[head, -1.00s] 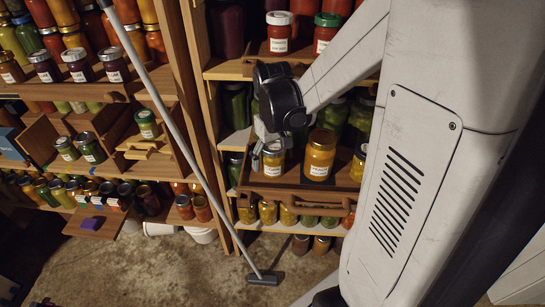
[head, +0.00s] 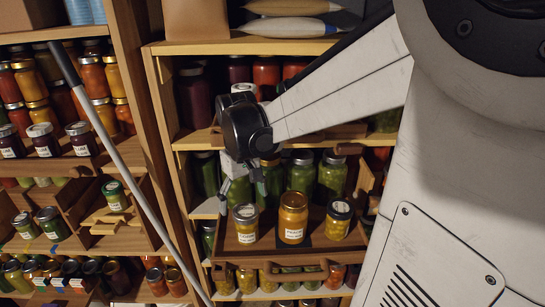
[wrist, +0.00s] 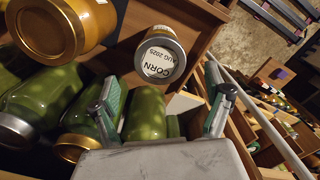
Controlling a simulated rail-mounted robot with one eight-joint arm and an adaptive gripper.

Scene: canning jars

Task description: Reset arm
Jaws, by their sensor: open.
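My gripper (head: 245,188) is open and empty in the head view, in front of the shelf, above and behind the yellow jar at the tray's left. In the wrist view its two green-padded fingers (wrist: 165,105) are spread, with nothing between them. A jar with a white lid label reading "CORN" (wrist: 160,55) stands beyond the fingertips; it shows as the yellow jar (head: 246,224) in the head view. An orange-yellow jar (head: 292,218) and another yellow jar (head: 337,220) stand beside it on the wooden tray (head: 268,262).
Green jars (head: 303,174) stand close behind the tray jars, near my gripper. A grey pole (head: 120,165) leans in front of the shelves at left. Shelves at left (head: 85,165) hold several jars.

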